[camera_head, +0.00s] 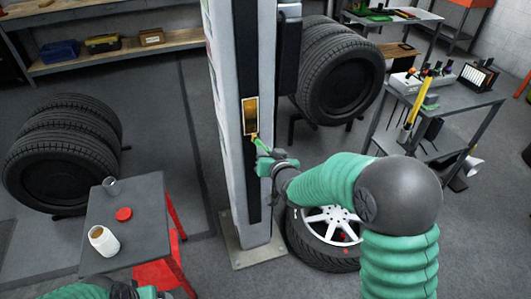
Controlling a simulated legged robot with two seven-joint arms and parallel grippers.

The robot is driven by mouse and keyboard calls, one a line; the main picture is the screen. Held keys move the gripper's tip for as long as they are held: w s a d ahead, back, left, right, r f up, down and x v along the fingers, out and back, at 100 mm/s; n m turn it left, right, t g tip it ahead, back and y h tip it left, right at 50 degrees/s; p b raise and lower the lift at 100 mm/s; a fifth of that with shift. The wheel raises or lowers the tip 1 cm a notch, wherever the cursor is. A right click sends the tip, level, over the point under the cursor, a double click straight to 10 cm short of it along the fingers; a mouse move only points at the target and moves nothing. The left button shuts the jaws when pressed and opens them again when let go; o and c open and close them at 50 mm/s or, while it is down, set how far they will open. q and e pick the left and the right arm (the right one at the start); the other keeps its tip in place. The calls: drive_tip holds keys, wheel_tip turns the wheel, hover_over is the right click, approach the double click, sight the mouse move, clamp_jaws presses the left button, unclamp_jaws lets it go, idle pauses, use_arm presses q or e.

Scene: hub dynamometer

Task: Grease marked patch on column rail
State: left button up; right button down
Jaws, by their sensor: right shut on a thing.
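The column (226,150) stands upright in the middle, with a dark rail (254,185) along its face. A yellow-framed, brownish marked patch (250,102) is on the rail. My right gripper (270,158) is shut on a thin green-handled brush (261,145). The brush points up and left, and its tip is at the lower edge of the patch; I cannot tell whether it touches. An open white jar (103,240) stands on the small grey table, with a red lid (124,214) beside it. My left gripper (130,290) is partly cut off at the bottom edge; its jaws are unclear.
A small clear cup (110,186) is on the grey table (150,200). Stacked tyres (62,150) stand at left. A mounted tyre (340,75) is right of the column, and a wheel (330,225) lies at its foot. A tool cart (460,100) is at right.

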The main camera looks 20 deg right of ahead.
drive_tip(key=shift+w, duration=0.7)
drive_tip(key=shift+s+r+p, duration=0.1)
drive_tip(key=shift+r+p, duration=1.2)
drive_tip(key=shift+r, duration=0.65)
wheel_tip(320, 180, up, 3)
drive_tip(key=shift+p, duration=1.1)
drive_tip(key=shift+r+b, duration=0.35)
drive_tip(key=shift+b, duration=0.05)
wheel_tip(320, 180, down, 8)
drive_tip(key=b, duration=0.6)
drive_tip(key=shift+r+b, duration=0.1)
drive_tip(key=shift+b, duration=0.2)
drive_tip(key=shift+r, duration=0.1)
